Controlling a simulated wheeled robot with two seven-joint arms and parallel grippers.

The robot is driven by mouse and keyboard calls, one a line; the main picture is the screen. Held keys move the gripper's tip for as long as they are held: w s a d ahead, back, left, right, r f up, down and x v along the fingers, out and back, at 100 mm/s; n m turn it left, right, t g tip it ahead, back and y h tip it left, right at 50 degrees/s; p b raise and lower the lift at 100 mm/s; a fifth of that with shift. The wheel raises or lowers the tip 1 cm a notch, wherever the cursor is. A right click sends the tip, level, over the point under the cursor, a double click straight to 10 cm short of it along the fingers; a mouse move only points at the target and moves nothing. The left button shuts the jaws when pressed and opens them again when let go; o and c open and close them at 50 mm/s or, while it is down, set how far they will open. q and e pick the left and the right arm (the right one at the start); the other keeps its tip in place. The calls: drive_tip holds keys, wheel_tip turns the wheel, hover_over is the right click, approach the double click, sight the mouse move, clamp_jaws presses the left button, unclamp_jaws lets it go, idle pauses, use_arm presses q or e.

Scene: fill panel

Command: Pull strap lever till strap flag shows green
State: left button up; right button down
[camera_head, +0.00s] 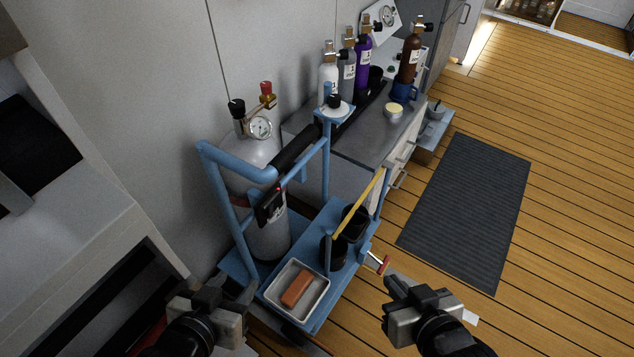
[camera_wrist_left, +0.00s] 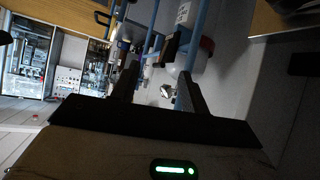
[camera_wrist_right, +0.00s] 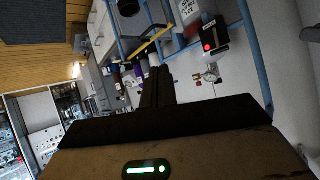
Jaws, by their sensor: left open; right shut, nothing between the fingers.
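A grey gas cylinder (camera_head: 268,235) stands upright in a blue cart. A dark strap crosses its front. A black strap lever unit (camera_head: 269,207) with a small red spot sits there. In the right wrist view this black unit (camera_wrist_right: 212,38) shows a round red spot, seemingly the strap flag (camera_wrist_right: 208,47); I see no green on it. My left gripper (camera_head: 212,292) is open and empty, in front of and below the lever, apart from it. My right gripper (camera_head: 394,281) is shut and empty, out to the right of the cart, clear of it.
The blue cart's rail (camera_head: 228,160) surrounds the cylinder. A red-ended handle (camera_head: 384,265) sticks out right. Bottles stand on the counter behind. The floor mat (camera_head: 470,205) is clear.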

use_arm(q)
drive_tip(key=w+f+m+t+b, duration=0.2)
drive_tip(key=w+m+b, duration=0.2)
drive_tip(key=m, duration=0.1)
drive_tip(key=m+t+b, duration=0.2)
drive_tip(key=m, duration=0.5)
approach(271, 201)
drive_tip(key=shift+h, duration=0.3)
drive_tip(key=x, duration=0.7)
drive_tip(key=f+x, duration=0.1)
drive_tip(key=x, duration=0.2)
drive_tip(key=shift+w+a, duration=0.15)
drive_tip(key=shift+a, duration=0.05)
use_arm(e)
wheel_tip(271, 201, down, 2)
drive_tip(key=shift+w+f+t, duration=0.15)
drive_tip(key=shift+t, duration=0.35)
